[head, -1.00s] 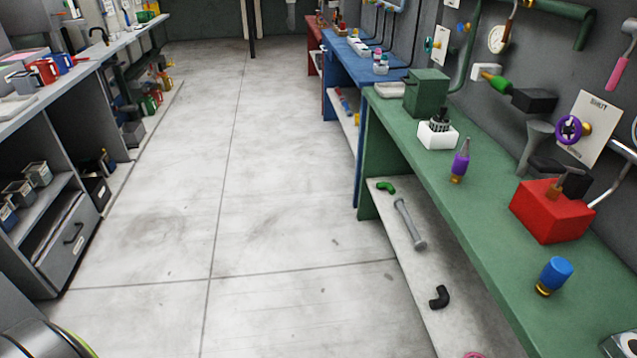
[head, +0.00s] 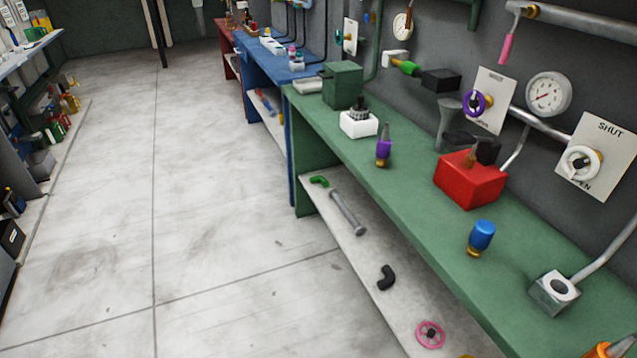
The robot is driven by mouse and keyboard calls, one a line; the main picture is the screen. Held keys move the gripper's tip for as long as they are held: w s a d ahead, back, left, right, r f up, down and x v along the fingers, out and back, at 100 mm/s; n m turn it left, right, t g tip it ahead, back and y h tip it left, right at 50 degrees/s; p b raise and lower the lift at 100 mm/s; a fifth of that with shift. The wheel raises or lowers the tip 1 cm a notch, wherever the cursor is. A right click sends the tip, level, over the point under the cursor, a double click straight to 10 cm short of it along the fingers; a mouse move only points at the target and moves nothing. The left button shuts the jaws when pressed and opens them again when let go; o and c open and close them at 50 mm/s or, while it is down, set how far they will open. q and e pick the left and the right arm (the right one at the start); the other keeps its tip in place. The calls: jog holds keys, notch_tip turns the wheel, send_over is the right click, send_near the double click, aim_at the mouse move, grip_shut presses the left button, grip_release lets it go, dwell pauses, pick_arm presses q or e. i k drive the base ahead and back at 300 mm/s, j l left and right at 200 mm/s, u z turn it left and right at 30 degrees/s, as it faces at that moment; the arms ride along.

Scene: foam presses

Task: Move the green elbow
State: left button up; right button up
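The green elbow (head: 319,181) is a small bent pipe piece in the head view. It lies on the pale lower shelf (head: 367,262) under the green bench, at the shelf's far end. A grey pipe-like piece with wider ends (head: 346,212) lies just nearer than it on the same shelf. A black elbow (head: 386,277) lies further along toward me. Neither of my grippers shows in the head view.
The green bench (head: 376,210) runs along the right, holding a red block (head: 470,180), a white block (head: 359,124) and a blue-topped piece (head: 481,237). A pink wheel (head: 430,334) lies on the lower shelf. The floor (head: 205,210) left of the bench is clear.

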aim_at(320, 179)
jog(key=i+j+z, duration=0.1)
jog(key=i+j, duration=0.25)
jog(key=i, duration=0.25)
jog(key=i+j+z, duration=0.1)
jog(key=i+j, duration=0.35)
jog(key=i, duration=0.15)
